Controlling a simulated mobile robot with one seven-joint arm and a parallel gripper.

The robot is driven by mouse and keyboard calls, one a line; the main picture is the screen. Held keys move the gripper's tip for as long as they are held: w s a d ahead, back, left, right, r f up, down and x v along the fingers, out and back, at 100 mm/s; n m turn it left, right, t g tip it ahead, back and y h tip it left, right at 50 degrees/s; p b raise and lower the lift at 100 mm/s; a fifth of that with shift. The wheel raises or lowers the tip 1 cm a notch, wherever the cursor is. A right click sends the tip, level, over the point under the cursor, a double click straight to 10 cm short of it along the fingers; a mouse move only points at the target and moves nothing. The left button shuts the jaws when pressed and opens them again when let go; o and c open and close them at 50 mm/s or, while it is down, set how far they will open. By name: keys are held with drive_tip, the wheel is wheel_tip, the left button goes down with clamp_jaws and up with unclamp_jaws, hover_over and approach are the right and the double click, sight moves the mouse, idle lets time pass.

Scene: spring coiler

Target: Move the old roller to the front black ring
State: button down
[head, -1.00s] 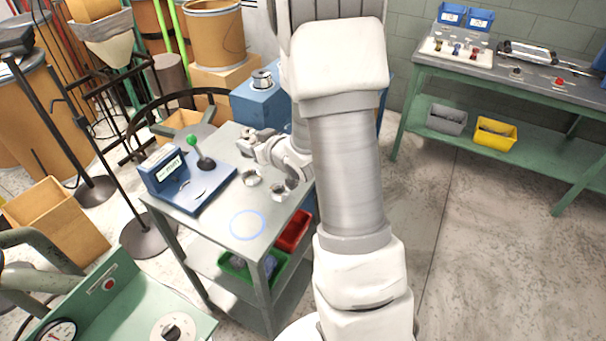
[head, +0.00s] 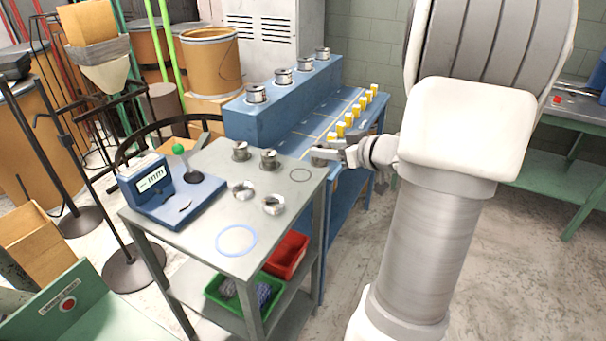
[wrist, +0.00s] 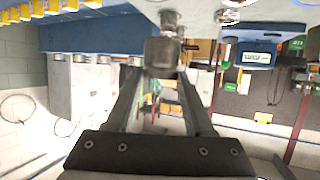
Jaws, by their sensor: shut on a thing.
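A thin black ring (head: 300,175) lies bare on the grey table top (head: 215,218), near its right edge in the head view. My gripper (head: 322,155) is at that corner, just right of and behind the ring. It is shut on a small metal roller, which shows as a blurred grey cylinder between the fingertips in the wrist view (wrist: 162,52). In the head view the held roller is mostly hidden by the fingers. Whether it touches anything below cannot be told. Two similar metal rollers (head: 240,151) (head: 268,159) stand left of the black ring.
Two shiny metal collars (head: 243,190) (head: 273,205) and a pale blue ring (head: 237,240) lie toward the table's front. A blue gauge with a display (head: 153,181) stands at left. Behind is a blue bench (head: 290,145) with spools and yellow blocks. Red (head: 287,255) and green bins sit below.

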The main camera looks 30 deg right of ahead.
drive_tip(key=b+x, duration=0.1)
drive_tip(key=x, duration=0.3)
drive_tip(key=d+f+b+x, duration=0.1)
drive_tip(key=x, duration=0.2)
drive_tip(key=d+x, duration=0.1)
drive_tip(key=x, duration=0.3)
drive_tip(key=shift+f+b, duration=0.4)
drive_tip(key=shift+f, duration=0.1)
drive_tip(key=shift+d+f+b, duration=0.1)
drive_tip(key=shift+f+b, duration=0.85)
drive_tip(key=shift+f, duration=1)
drive_tip(key=shift+f, duration=0.2)
drive_tip(key=shift+c, duration=1.4)
unclamp_jaws()
drive_tip(key=shift+r, duration=0.1)
